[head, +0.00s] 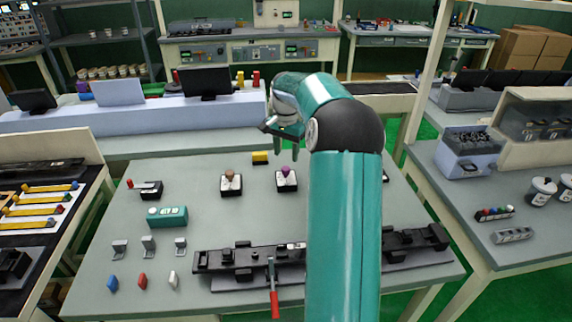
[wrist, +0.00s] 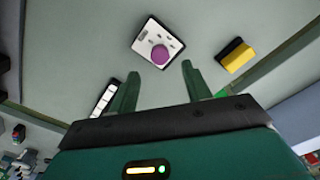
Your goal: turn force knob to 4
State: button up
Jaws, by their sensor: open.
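A purple round knob (head: 286,171) stands on a small dark box with a white face plate (head: 284,184) on the grey table. A brown knob (head: 229,175) stands on a similar box to its left. I cannot read any label or number, so I cannot tell which is the force knob. My gripper (head: 286,153) is open and empty, above and just behind the purple knob in the head view. In the wrist view the purple knob (wrist: 160,54) lies just beyond the fingertips of my gripper (wrist: 160,70), roughly between their lines, apart from them.
A yellow block (head: 260,157) lies behind the knobs; it also shows in the wrist view (wrist: 236,56). A teal box (head: 167,216) and a black switch box (head: 150,189) stand left. A long black fixture (head: 225,259) and a red-handled tool (head: 274,297) lie in front.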

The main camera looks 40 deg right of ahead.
aim_at(286, 168)
notch_tip(286, 168, down, 5)
jog(key=shift+f, duration=0.2)
jog(key=c, duration=1)
